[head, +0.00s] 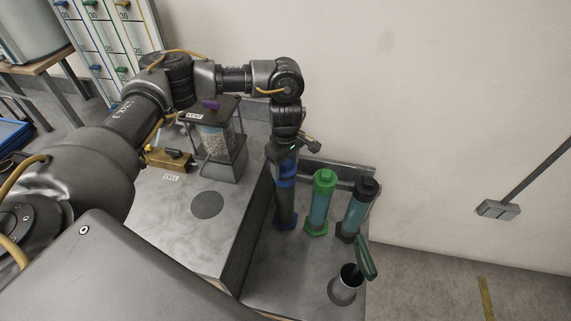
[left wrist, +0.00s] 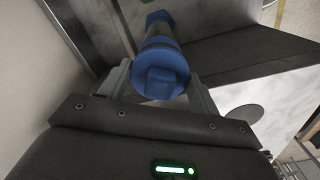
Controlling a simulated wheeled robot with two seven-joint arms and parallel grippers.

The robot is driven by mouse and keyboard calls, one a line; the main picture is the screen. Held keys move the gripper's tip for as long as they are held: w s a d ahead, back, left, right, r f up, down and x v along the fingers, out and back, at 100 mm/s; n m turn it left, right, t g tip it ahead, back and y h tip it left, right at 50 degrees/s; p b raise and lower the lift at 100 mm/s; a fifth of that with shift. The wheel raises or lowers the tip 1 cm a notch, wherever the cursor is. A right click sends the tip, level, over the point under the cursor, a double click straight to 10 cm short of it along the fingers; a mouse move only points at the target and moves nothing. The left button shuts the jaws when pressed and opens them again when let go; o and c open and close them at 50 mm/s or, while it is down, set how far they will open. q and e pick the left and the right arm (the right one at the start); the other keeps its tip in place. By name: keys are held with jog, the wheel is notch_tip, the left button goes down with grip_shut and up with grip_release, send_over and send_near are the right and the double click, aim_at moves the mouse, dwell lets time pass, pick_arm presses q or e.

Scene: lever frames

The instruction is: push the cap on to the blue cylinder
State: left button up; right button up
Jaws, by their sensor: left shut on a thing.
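The blue cylinder (head: 286,208) stands upright on the lower grey surface, with a blue foot at its bottom. My left gripper (head: 286,148) points down over its top and is shut on the blue cap (head: 287,168). In the left wrist view the cap (left wrist: 160,76) sits between the two fingers, with its square knob facing the camera. The cylinder's blue foot (left wrist: 158,17) shows beyond it. The cap is in line with the cylinder at its top. I cannot tell how far it is seated. My right gripper is not in view.
A green-capped cylinder (head: 321,203) and a black-capped cylinder (head: 356,210) stand close to the right. A metal cup (head: 345,287) with a green-handled tool (head: 366,258) is in front. A higher grey bench (head: 165,222) with a framed jar (head: 216,140) is at left. The wall is behind.

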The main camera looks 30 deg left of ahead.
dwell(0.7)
pick_arm(q)
jog(key=o, duration=1.3)
jog(key=shift+r, duration=0.1)
jog(key=shift+r+p, duration=0.35)
jog(key=shift+r, duration=0.05)
jog(key=shift+r+p, duration=2.35)
jog(key=shift+r, duration=0.7)
jog(key=shift+c, duration=0.2)
